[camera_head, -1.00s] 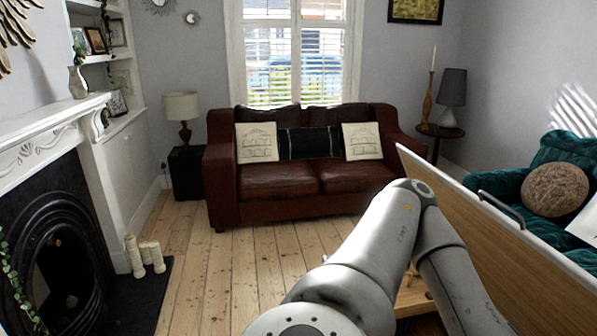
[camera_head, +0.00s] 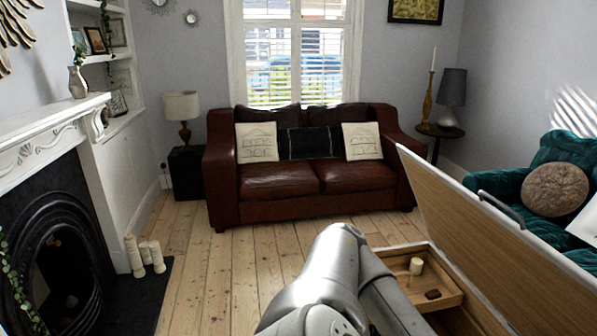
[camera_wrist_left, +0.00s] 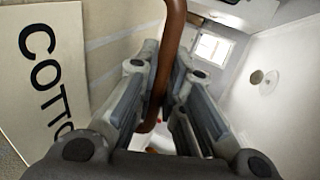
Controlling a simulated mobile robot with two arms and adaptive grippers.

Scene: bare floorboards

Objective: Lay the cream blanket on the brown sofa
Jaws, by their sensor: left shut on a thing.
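The brown leather sofa (camera_head: 282,183) stands under the window with two pale cushions and a dark one on it. I see no cream blanket in either view. My left gripper (camera_wrist_left: 166,50) shows in the left wrist view, shut on a curved brown bar (camera_wrist_left: 174,20) that passes between its fingers. I cannot tell what the bar belongs to. A pale panel with black letters (camera_wrist_left: 45,60) is at the left of that view. In the head view an arm of mine reaches in from the bottom middle, its gripper hidden. My right gripper is not seen.
An open chest with a raised wooden lid (camera_head: 480,235) is at the right. A wooden tray (camera_head: 450,291) inside holds a small candle (camera_head: 416,266) and a dark item. A teal armchair (camera_head: 545,150) stands behind the lid. Floorboards (camera_head: 235,275) before the sofa are clear. Fireplace at left.

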